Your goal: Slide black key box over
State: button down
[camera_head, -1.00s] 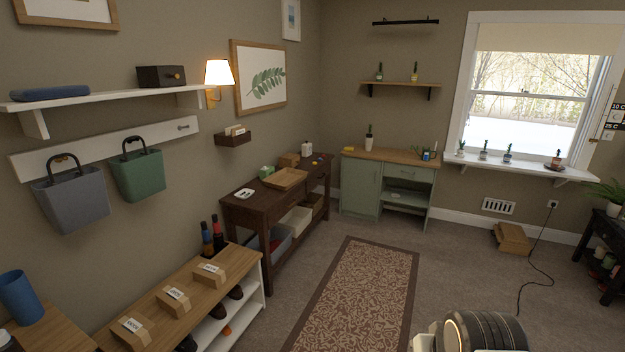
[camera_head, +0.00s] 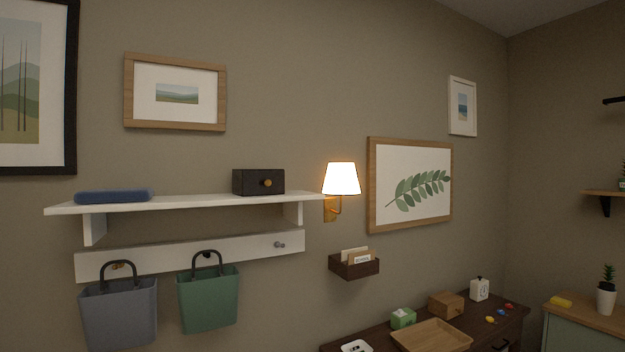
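The black key box (camera_head: 245,182) sits on the white wall shelf (camera_head: 180,203), near its right end. It is a small dark box with a round brass-coloured knob on its front. My gripper does not show in the current view.
A grey bag (camera_head: 120,315) and a green bag (camera_head: 208,302) hang from the peg rail under the shelf. A lit wall lamp (camera_head: 341,180) is just right of the shelf. A small letter holder (camera_head: 354,267) is mounted lower right.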

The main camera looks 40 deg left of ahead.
aim_at(237, 173)
jog(key=u, duration=0.4)
jog(key=i, duration=1.05)
jog(key=u, duration=0.65)
